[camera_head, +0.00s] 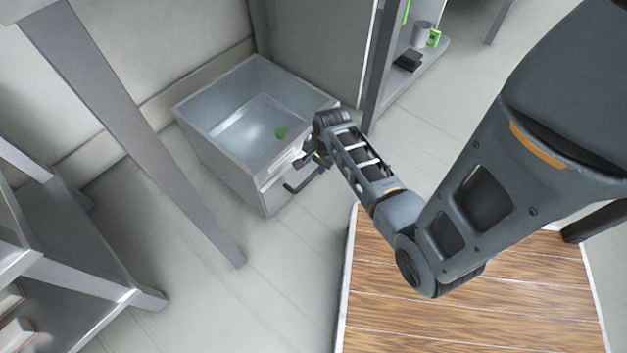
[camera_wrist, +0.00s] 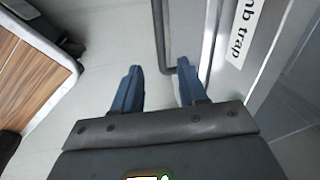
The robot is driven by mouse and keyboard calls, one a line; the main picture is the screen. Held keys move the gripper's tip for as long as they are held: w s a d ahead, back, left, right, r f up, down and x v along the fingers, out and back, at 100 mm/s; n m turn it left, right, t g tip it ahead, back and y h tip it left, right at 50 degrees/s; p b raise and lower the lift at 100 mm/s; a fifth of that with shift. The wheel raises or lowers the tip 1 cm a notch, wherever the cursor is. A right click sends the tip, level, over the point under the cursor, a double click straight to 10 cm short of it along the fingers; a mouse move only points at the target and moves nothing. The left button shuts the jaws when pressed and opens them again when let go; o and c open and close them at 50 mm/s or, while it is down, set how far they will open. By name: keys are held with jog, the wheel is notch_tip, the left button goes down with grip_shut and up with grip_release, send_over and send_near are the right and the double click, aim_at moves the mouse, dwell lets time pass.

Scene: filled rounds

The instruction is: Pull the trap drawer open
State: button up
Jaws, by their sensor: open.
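The trap drawer front (camera_head: 270,188) is on the near right side of a grey metal box with an open top (camera_head: 203,142). Its white label, reading "...nb trap", shows in the wrist view (camera_wrist: 243,30), partly cut off. The dark bar handle (camera_head: 303,182) stands out from this face; it also shows in the wrist view (camera_wrist: 160,35). My gripper (camera_head: 312,160) is at the handle, open. In the wrist view its two blue fingers (camera_wrist: 158,72) point toward the handle, whose bent end lies between them, close to the right fingertip. Contact cannot be told.
A wooden-topped table (camera_head: 470,315) with a white edge is at the lower right, under my arm. A grey slanted leg (camera_head: 165,160) stands left of the box. A shelf (camera_head: 425,60) with a grey cup is behind. Bare floor (camera_head: 260,290) lies in front of the box.

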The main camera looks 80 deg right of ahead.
aim_at(313, 174)
jog(key=shift+m, duration=0.5)
jog(key=b+x, duration=0.1)
jog(key=x, duration=0.2)
jog(key=b+x, duration=0.2)
jog(key=x, duration=0.1)
jog(key=d+b+x, duration=0.1)
jog(key=x, duration=0.2)
jog(key=shift+s+r+b, duration=0.1)
jog(key=shift+s+b, duration=0.1)
jog(key=shift+b, duration=0.15)
grip_shut()
jog(key=shift+a, duration=0.1)
